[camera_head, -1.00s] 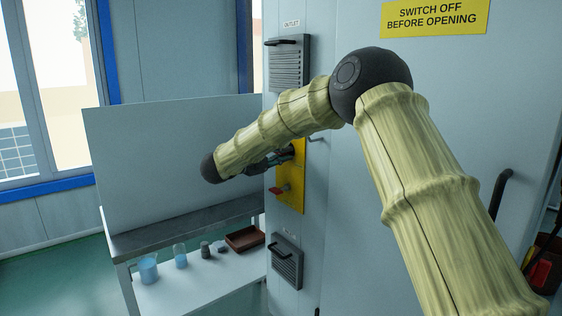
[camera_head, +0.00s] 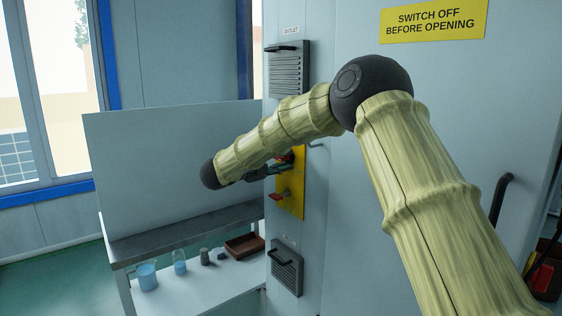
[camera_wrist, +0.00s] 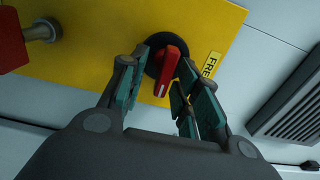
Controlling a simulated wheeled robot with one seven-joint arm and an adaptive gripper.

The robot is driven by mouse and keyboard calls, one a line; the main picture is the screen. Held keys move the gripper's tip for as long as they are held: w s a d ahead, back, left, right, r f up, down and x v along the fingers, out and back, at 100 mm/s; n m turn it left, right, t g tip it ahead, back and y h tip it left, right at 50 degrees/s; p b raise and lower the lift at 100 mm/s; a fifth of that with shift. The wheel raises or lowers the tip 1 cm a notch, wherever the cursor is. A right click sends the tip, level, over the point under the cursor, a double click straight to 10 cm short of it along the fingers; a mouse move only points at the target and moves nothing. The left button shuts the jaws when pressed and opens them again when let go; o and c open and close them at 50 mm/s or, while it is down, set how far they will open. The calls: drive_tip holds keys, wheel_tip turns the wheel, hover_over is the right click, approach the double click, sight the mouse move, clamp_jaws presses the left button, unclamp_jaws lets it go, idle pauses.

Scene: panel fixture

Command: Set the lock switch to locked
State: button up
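The lock switch has a red handle (camera_wrist: 168,70) on a black round base (camera_wrist: 152,66). It sits on a yellow plate (camera_wrist: 105,45) beside a label reading "FRE", the rest hidden by a finger. My gripper (camera_wrist: 164,60) has its teal-padded fingers apart, one on either side of the red handle. The right finger is close to the handle; I cannot tell whether it touches. In the head view my gripper (camera_head: 267,170) is at the upper part of the yellow plate (camera_head: 293,204), and the handle there is partly hidden.
A second red handle (camera_head: 280,196) on a metal stem is lower on the plate. Vents (camera_head: 286,270) are above and below on the cabinet. A bench (camera_head: 190,223) with a beaker (camera_head: 147,276) and a brown tray (camera_head: 245,245) on its shelf stands left.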

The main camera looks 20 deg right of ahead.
drive_tip(key=v, duration=1.2)
wheel_tip(320, 180, down, 22)
drive_tip(key=d+n+t+y+p, duration=0.1)
drive_tip(key=n+t+y+p, duration=0.45)
drive_tip(key=n, duration=0.75)
drive_tip(key=s+f+n+t+y, duration=0.1)
drive_tip(key=s+f+n+y, duration=0.5)
drive_tip(key=f, duration=0.7)
drive_tip(key=s+d+f+n+g+y+p, duration=0.1)
drive_tip(key=s+f+n+g, duration=0.15)
drive_tip(key=s+f, duration=0.55)
drive_tip(key=s+d+f+n+g+y+p, duration=0.15)
drive_tip(key=s+f+n, duration=0.25)
drive_tip(key=s, duration=0.7)
drive_tip(key=s+f+n+g+y+p, duration=0.25)
drive_tip(key=s+f, duration=0.25)
drive_tip(key=s, duration=0.5)
drive_tip(key=s+d+n+g, duration=0.1)
drive_tip(key=s+n+g, duration=0.1)
drive_tip(key=s, duration=0.9)
drive_tip(key=s+d+n+g+p, duration=0.1)
drive_tip(key=s+g, duration=0.3)
drive_tip(key=s, duration=0.8)
drive_tip(key=shift+d+f+n+y, duration=0.3)
drive_tip(key=shift+n+y, duration=0.05)
drive_tip(key=shift+n, duration=0.05)
